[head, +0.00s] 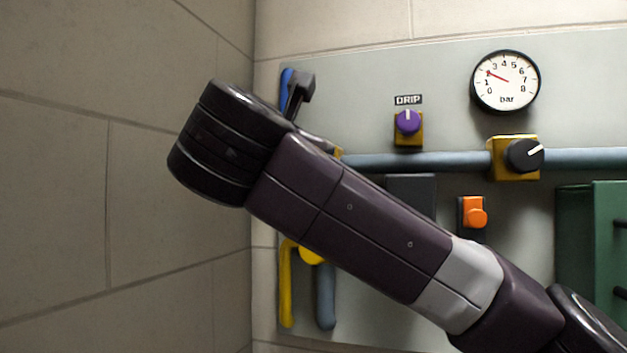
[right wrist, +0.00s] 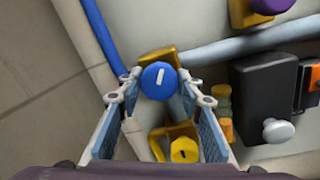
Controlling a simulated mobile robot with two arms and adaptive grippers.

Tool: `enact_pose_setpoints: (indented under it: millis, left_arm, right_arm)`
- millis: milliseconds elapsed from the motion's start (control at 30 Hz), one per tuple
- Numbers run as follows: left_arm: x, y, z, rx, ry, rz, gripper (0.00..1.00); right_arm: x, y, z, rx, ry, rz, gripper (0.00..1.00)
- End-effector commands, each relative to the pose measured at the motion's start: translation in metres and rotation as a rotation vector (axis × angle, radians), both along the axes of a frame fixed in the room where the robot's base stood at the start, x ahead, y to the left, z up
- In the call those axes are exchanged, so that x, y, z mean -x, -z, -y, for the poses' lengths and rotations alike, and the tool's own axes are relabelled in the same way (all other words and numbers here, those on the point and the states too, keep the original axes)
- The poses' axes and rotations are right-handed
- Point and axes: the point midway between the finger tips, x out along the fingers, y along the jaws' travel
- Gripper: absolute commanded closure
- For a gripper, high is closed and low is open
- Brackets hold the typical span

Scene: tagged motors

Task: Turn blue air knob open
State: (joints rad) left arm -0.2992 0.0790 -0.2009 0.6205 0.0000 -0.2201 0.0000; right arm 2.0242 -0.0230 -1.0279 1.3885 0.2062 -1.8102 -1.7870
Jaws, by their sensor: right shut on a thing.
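The blue air knob (right wrist: 158,81) shows in the right wrist view as a round blue cap with a short white mark, on a yellow valve body (right wrist: 160,56). The mark stands nearly upright in that picture, tilted slightly right. My right gripper (right wrist: 160,87) has its two fingertips on opposite sides of the knob and is shut on it. In the head view my right arm comes in from the right and hides the blue knob. My left gripper is in neither view.
A yellow knob (right wrist: 184,150) sits close below, between the fingers. The purple drip knob (head: 408,122), black valve knob (head: 525,155), gauge (head: 505,81), orange button (head: 475,212) and green box (head: 597,245) are on the panel. A bare wall (head: 60,180) stands left.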

Motion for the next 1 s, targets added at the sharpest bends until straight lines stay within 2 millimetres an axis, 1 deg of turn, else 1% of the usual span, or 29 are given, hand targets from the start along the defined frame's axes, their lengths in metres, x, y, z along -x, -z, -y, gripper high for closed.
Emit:
enact_pose_setpoints:
  millis: [33, 400, 700, 1000]
  left_arm:
    - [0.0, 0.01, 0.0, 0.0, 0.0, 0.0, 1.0]
    - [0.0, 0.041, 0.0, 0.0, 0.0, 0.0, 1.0]
    - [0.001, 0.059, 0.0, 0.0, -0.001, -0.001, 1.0]
    - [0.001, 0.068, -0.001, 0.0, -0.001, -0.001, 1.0]
  right_arm:
    - [0.0, 0.006, -0.001, -0.042, -0.001, 0.013, 0.91]
    - [0.0, 0.006, -0.001, -0.376, -0.001, 0.121, 0.91]
    - [0.0, 0.005, -0.001, -0.643, -0.001, 0.206, 0.91]
    - [0.0, 0.005, -0.001, -0.857, 0.001, 0.275, 0.91]
